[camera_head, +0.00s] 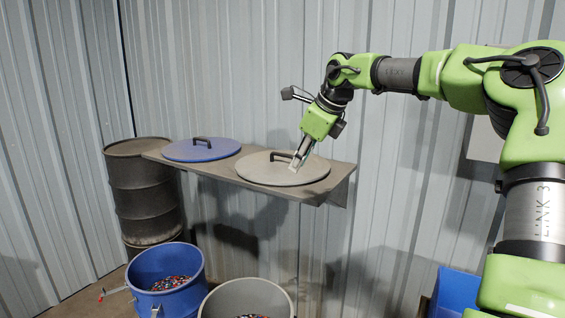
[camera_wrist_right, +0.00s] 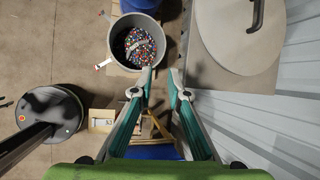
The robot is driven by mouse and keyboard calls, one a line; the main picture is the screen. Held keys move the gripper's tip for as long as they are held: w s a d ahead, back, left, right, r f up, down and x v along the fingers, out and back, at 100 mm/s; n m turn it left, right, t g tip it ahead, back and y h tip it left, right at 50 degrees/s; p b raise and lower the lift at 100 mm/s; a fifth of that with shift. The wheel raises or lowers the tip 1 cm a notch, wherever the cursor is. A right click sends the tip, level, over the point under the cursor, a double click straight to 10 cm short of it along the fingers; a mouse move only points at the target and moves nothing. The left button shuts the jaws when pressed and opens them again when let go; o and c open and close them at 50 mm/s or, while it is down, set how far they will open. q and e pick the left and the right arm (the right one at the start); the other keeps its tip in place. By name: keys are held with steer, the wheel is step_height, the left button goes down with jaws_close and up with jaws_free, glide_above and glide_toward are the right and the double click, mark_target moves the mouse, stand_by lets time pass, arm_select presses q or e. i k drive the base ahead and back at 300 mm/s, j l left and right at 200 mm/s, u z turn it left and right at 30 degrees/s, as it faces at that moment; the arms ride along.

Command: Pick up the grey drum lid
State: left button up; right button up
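The grey drum lid (camera_head: 260,176) lies flat on a wall shelf, its dark handle (camera_head: 281,155) upward. In the right wrist view the lid (camera_wrist_right: 238,35) is at the upper right, with part of its handle (camera_wrist_right: 257,14) cut by the edge. My right gripper (camera_head: 296,168) appears over the lid's right part in the head view. The right wrist view shows its fingertips (camera_wrist_right: 160,73) apart, with nothing between them, to the left of the lid and clear of the handle. My left gripper is in neither view.
A blue lid (camera_head: 202,149) lies left on the same shelf (camera_head: 325,185). A blue drum (camera_head: 160,265) and a grey drum (camera_head: 215,292), both holding scrap, stand below. A dark drum (camera_head: 145,190) stands left of the shelf. The corrugated wall (camera_head: 240,70) is close behind.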

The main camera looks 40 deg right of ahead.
mark_target(266, 167)
steer(key=i+l, duration=0.4)
steer(key=l, duration=0.15)
steer(key=i+l, duration=0.4)
steer(key=l, duration=0.15)
